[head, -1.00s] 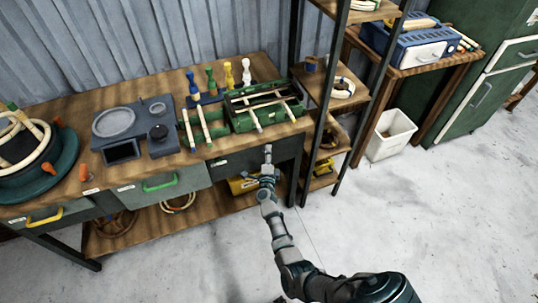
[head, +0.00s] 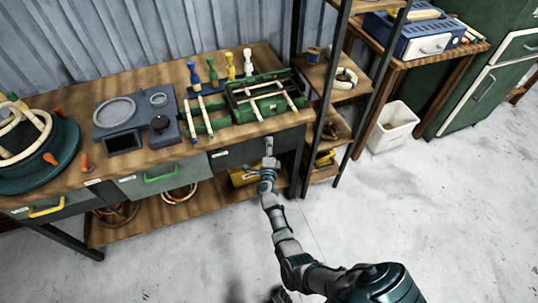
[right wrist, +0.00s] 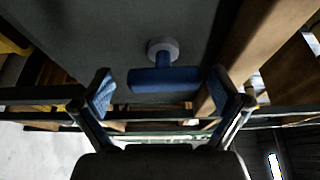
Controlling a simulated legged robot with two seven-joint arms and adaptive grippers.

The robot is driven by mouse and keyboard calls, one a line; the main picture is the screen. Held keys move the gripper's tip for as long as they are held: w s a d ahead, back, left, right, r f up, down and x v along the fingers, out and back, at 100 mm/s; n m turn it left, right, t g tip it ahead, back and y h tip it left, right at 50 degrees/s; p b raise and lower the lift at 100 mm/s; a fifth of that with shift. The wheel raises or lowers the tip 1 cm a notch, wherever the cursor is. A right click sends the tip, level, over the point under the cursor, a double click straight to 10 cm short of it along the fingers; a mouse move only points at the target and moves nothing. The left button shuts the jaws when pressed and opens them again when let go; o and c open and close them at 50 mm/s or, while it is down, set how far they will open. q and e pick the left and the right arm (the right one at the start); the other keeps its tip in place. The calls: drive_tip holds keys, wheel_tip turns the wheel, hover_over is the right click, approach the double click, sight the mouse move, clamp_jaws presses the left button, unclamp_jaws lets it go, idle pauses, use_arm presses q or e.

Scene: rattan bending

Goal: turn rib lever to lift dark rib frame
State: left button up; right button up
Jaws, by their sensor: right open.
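A green box-like fixture (head: 232,116) with pale rods across it sits on the bench's right end. Dark bars of a rib frame (head: 262,86) show in its upper part; their exact height is unclear. My right gripper (head: 268,150) is below it at the bench's front edge, by the dark drawer front (head: 243,153). In the right wrist view, a blue T-shaped handle (right wrist: 163,78) sticks out from a dark panel. My open right fingers (right wrist: 163,95) stand on either side of it, apart from it. I cannot tell whether this handle is the rib lever. My left gripper is not in view.
The wooden bench (head: 70,118) also holds a grey device (head: 137,117), coloured pegs (head: 229,66) and a round teal fixture (head: 45,165). Drawers with yellow and green handles are to the left. An open shelf (head: 333,85) stands close on the right. The floor in front is clear.

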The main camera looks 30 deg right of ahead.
drive_tip(key=v, duration=1.1)
drive_tip(key=shift+s+a+f, duration=0.2)
